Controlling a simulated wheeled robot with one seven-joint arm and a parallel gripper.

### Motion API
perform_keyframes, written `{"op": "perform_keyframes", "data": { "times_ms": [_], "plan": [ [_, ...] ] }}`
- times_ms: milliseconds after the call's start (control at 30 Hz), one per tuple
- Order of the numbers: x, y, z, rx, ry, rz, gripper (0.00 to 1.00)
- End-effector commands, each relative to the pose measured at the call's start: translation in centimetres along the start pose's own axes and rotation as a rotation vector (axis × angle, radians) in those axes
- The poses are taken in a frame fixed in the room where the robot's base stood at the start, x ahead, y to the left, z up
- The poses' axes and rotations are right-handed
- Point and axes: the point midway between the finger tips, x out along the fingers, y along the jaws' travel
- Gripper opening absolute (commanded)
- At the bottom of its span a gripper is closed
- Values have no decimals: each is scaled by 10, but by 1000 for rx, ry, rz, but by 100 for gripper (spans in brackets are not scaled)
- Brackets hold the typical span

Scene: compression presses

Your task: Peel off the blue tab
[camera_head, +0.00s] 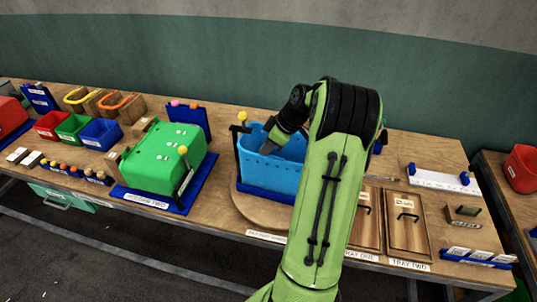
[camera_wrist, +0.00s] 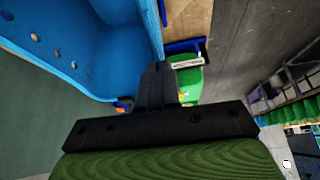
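My gripper (camera_head: 268,148) reaches down at the open top of a light-blue press housing (camera_head: 268,180), which stands on a round wooden base. In the wrist view the two dark fingers (camera_wrist: 157,82) are close together at the middle of the palm bar, with nothing visible between them. The blue housing (camera_wrist: 90,45) fills the upper left there, with a row of holes along its wall. A small blue and orange piece (camera_wrist: 123,105) shows just left of the fingers. I cannot tell which part is the blue tab; my arm hides the housing's right side.
The green press two (camera_head: 165,160) stands left of the blue housing, with a yellow-knobbed lever. Red, green and blue bins (camera_head: 100,134) are further left. Two wooden trays (camera_head: 408,220) lie to the right. A white rack with blue knobs (camera_head: 440,180) stands beyond them.

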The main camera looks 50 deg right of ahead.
Motion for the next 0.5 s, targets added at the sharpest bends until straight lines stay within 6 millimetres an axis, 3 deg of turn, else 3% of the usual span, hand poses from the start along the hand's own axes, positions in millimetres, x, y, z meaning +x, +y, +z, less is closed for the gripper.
{"op": "perform_keyframes", "data": {
  "times_ms": [500],
  "plan": [
    [-8, 0, -4, -1, 0, 1, 0]
  ]
}}
